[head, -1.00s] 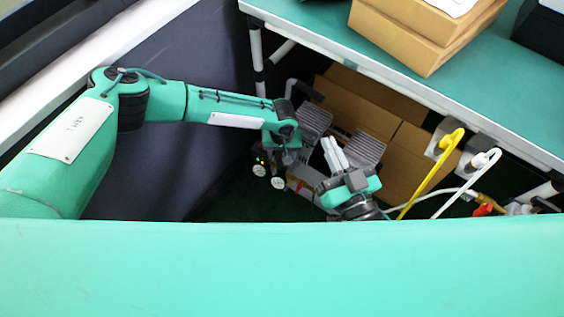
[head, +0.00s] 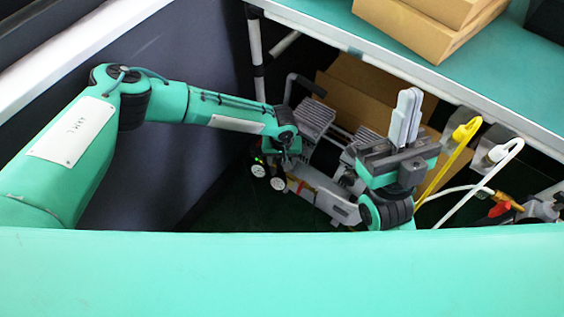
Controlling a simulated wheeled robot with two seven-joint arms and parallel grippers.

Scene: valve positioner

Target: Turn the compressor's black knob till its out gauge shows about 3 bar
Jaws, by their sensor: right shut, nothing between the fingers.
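The compressor (head: 318,119) stands on the dark floor under the table, with grey finned parts and a grey handle. Two small round white gauges (head: 258,170) (head: 278,183) face up at its left. Their readings are too small to tell. The black knob cannot be made out; my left arm's end covers that area. My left gripper (head: 283,163) is at the compressor just above the gauges, mostly hidden by its wrist, and its fingers cannot be told apart. My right gripper (head: 407,117) is shut and empty, fingers pointing up, to the right of the compressor and apart from the gauges.
The green-topped table (head: 365,27) has a pale front edge above the compressor, close to my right gripper. Cardboard boxes (head: 352,103) stand behind the compressor. A yellow hook-like handle (head: 447,165), a white one (head: 480,183) and a red-orange valve handle (head: 501,208) are at the right.

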